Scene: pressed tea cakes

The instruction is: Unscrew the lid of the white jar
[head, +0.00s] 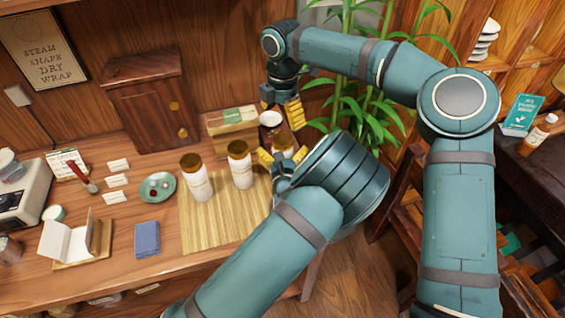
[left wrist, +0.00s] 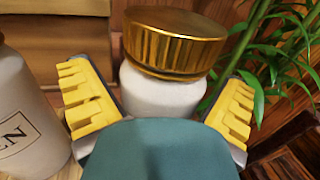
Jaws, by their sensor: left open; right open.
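Several white jars with gold lids stand at the right end of the wooden counter. The rightmost white jar (head: 283,143) is partly hidden by my left gripper (head: 282,156). In the left wrist view the white jar (left wrist: 165,97) stands upright with its ribbed gold lid (left wrist: 175,42) on. It sits between and beyond the open yellow fingers, with visible gaps at both sides. My right gripper (head: 284,110) is open and empty, pointing down just behind and above that jar.
Two more gold-lidded jars (head: 197,181) (head: 240,168) stand on the bamboo mat (head: 215,228). A leafy plant (head: 385,118) crowds the right side.

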